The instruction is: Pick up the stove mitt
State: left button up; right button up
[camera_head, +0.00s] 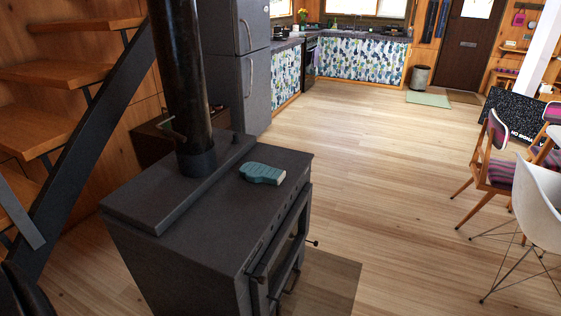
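The stove mitt (262,173) is teal with a paler cuff edge. It lies flat on the top of the dark stove (225,210), towards the far right side, near the stove's right edge. Its cuff end points right and nothing covers it. Neither of my grippers shows in the head view.
A black flue pipe (182,80) rises from the back left of the stove. Wooden stairs (55,75) with a dark stringer stand at the left. Handles stick out from the stove's front on the right. Chairs (500,165) stand at the far right. Open wooden floor (390,180) lies between.

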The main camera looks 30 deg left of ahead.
aim_at(254, 172)
jog(key=i+l+u, duration=0.1)
jog(key=i+u, duration=0.2)
jog(key=i, duration=0.15)
jog(key=i+l+u, duration=0.2)
jog(key=i+u, duration=0.15)
jog(key=i, duration=0.15)
jog(key=i+l+u, duration=0.3)
jog(key=i, duration=0.1)
